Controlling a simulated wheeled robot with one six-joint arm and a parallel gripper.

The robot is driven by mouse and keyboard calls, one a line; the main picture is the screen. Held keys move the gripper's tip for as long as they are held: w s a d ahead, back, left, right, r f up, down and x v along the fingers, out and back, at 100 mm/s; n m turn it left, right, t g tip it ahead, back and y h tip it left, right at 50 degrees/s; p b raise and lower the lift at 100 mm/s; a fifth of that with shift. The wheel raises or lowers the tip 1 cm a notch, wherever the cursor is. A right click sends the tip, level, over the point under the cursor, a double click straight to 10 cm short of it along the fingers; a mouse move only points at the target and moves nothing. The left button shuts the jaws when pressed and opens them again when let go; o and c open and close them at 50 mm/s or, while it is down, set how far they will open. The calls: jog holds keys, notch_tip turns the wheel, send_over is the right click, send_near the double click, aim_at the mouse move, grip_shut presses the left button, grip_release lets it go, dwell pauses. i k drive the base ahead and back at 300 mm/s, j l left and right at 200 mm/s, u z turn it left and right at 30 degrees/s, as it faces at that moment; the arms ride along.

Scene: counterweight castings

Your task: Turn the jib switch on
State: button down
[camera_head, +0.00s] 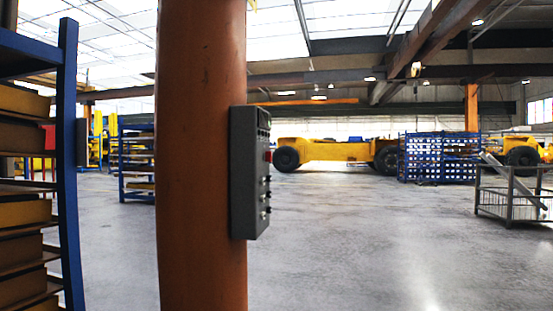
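A dark grey control box (250,172) is fixed to the right side of an orange-brown column (200,170). I see its side and a narrow slice of its front, which faces right. A red button (268,156) and several small knobs or switches (266,195) stick out along that front edge. I cannot tell which of them is the jib switch or how it is set. My gripper is not in view.
A blue rack (70,165) with stacked castings stands close on the left. Open grey floor (370,240) lies right of the column. Farther back are a yellow wheeled vehicle (335,151), a blue crate rack (440,157) and a metal cart (510,197).

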aim_at(267, 156)
jog(key=i+l+u, duration=0.1)
jog(key=i+l, duration=0.7)
jog(key=i, duration=0.2)
jog(key=i+l, duration=0.85)
jog(key=i+j+u, duration=0.05)
jog(key=i, duration=0.05)
